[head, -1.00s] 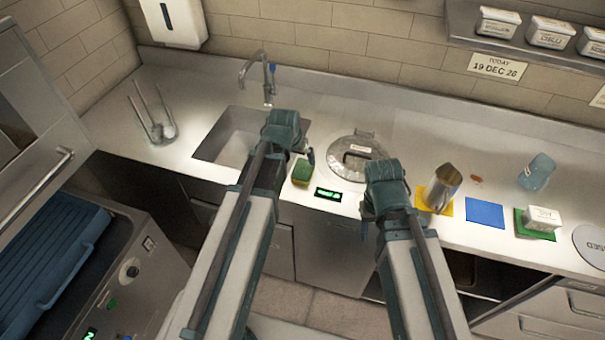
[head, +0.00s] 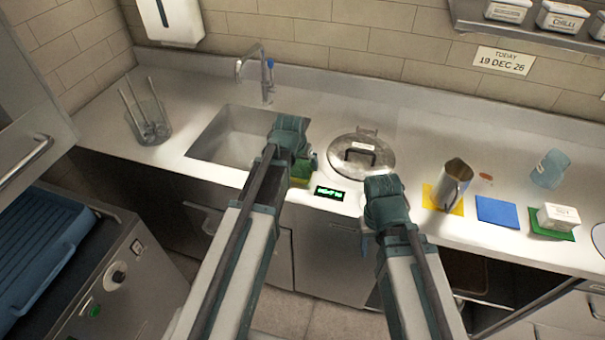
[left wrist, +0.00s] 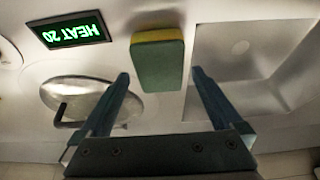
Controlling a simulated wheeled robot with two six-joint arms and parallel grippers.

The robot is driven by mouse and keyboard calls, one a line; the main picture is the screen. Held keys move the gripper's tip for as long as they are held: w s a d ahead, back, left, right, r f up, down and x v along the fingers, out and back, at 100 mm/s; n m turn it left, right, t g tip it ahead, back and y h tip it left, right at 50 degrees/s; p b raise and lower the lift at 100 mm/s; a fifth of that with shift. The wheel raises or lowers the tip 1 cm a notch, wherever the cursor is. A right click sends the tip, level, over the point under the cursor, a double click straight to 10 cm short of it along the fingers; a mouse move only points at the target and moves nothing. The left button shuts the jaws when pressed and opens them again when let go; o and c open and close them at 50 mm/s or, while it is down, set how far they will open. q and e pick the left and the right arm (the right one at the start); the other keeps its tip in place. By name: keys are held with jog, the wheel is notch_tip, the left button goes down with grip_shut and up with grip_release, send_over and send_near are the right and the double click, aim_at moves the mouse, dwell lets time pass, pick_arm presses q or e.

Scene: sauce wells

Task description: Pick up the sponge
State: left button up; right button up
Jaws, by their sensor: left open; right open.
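The sponge, green with a yellow layer, lies on the counter just right of the sink. In the head view the sponge (head: 301,177) is mostly hidden behind my left gripper (head: 300,155). In the left wrist view the sponge (left wrist: 158,60) lies ahead of and between the two open fingers of my left gripper (left wrist: 160,82); a gap seems to remain between it and each finger. My right gripper (head: 368,232) hangs at the counter's front edge, right of the sponge, with its fingers mostly hidden by the arm.
The sink (head: 222,140) is left of the sponge, with a tap (head: 266,75) behind. A green-lit display (head: 329,193) and a round lidded well (head: 345,160) are to the right. A metal jug (head: 452,185) stands on a yellow mat; a glass container (head: 149,125) stands far left.

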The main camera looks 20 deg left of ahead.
aim_at(302, 168)
pick_arm(q)
jog(key=shift+b+x, duration=0.85)
jog(key=shift+x, duration=0.65)
jog(key=shift+r, duration=0.1)
pick_arm(e)
notch_tip(302, 168, down, 3)
jog(key=shift+r, duration=0.2)
pick_arm(q)
jog(key=shift+f, duration=0.3)
pick_arm(e)
jog(key=shift+f, duration=0.25)
pick_arm(q)
jog(key=c, duration=1.2)
